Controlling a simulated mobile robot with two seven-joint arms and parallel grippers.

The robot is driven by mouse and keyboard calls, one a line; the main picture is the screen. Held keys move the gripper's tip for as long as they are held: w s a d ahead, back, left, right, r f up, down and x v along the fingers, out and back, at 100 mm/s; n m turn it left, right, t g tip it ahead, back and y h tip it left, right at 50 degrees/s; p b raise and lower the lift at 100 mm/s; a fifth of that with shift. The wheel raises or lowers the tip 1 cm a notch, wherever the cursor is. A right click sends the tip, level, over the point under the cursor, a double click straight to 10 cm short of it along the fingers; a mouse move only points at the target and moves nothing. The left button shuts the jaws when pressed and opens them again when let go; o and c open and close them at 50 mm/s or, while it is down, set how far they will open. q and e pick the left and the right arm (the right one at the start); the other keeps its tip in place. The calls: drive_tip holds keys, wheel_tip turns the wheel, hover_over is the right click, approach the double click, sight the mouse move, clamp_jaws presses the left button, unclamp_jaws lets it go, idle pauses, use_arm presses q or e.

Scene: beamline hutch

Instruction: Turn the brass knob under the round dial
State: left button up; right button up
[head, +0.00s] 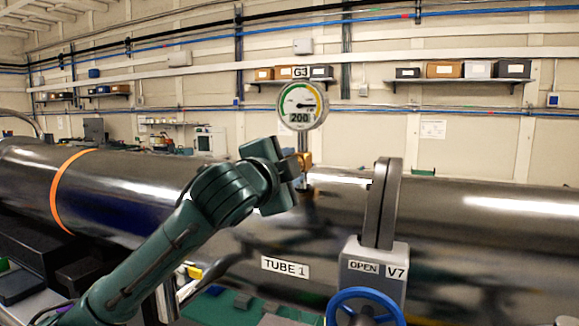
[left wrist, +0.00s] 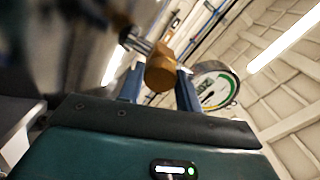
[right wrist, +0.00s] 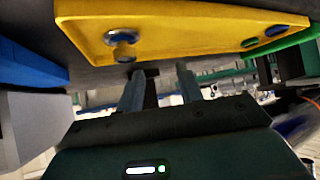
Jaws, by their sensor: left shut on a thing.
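The round dial (head: 302,105) stands above the steel tube under a "G3" label, reading 200. It also shows in the left wrist view (left wrist: 214,88). The brass knob (head: 306,160) is just below it on the stem, partly hidden by my left gripper. In the left wrist view the knob (left wrist: 160,73) lies between the two blue fingers. My left gripper (head: 299,164) is shut on the knob. My right gripper (right wrist: 160,85) shows only in its wrist view, with a gap between its fingers and nothing seen in it.
The steel tube (head: 480,250), labelled "TUBE 1", runs across the head view. A valve marked "OPEN V7" with a blue handwheel (head: 365,300) stands right of my left arm. A yellow panel (right wrist: 190,25) is close beyond my right fingers. Shelves with boxes line the wall.

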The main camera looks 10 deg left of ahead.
use_arm(q)
drive_tip(key=shift+m, duration=1.9)
drive_tip(key=o, duration=1)
use_arm(e)
drive_tip(key=shift+f, duration=0.15)
drive_tip(key=b, duration=0.3)
drive_tip(key=shift+w+a+f+t, duration=0.25)
drive_tip(key=shift+a+f+t, duration=0.05)
drive_tip(key=shift+a, duration=0.05)
use_arm(q)
drive_tip(key=s, duration=0.4)
drive_tip(key=s+a, duration=0.1)
drive_tip(key=s, duration=0.3)
drive_tip(key=s+a, duration=0.1)
drive_tip(key=s, duration=0.4)
drive_tip(key=shift+a, duration=0.25)
use_arm(e)
drive_tip(key=shift+s, duration=0.1)
